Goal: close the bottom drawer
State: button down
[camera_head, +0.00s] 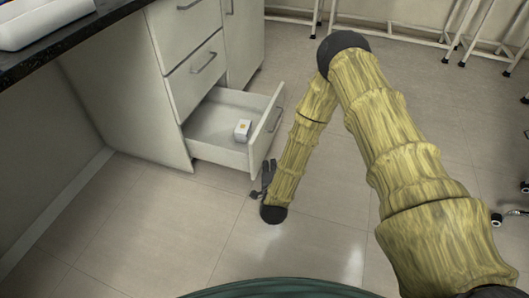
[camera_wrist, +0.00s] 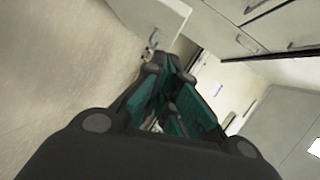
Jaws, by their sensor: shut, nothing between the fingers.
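The bottom drawer (camera_head: 235,150) of the white cabinet is pulled well out. Its front panel (camera_head: 264,132) has a grey bar handle (camera_head: 275,118). A small white box with a yellow mark (camera_head: 243,130) sits inside. My gripper (camera_head: 268,164) is shut and empty, low by the near end of the drawer's front panel. I cannot tell whether it touches the panel. In the wrist view my dark fingers with green inner parts (camera_wrist: 172,80) are in front of pale drawer surfaces.
The middle drawer (camera_head: 195,75) and the cabinet unit beside it (camera_head: 243,35) are closed. A dark countertop (camera_head: 60,45) overhangs at the left. Stool or table legs stand at the back.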

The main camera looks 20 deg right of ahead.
jog(key=w+d+f+m+t+h+b, duration=0.1)
jog(key=w+m+b, duration=0.1)
jog(key=w+b, duration=0.3)
jog(key=w+d+f+m+h+b, duration=0.1)
jog(key=w+m+b, duration=0.1)
jog(key=w+b, duration=0.4)
jog(key=shift+w+f+t+h, duration=0.3)
jog(key=shift+w+t, duration=0.1)
jog(key=shift+w, duration=1.75)
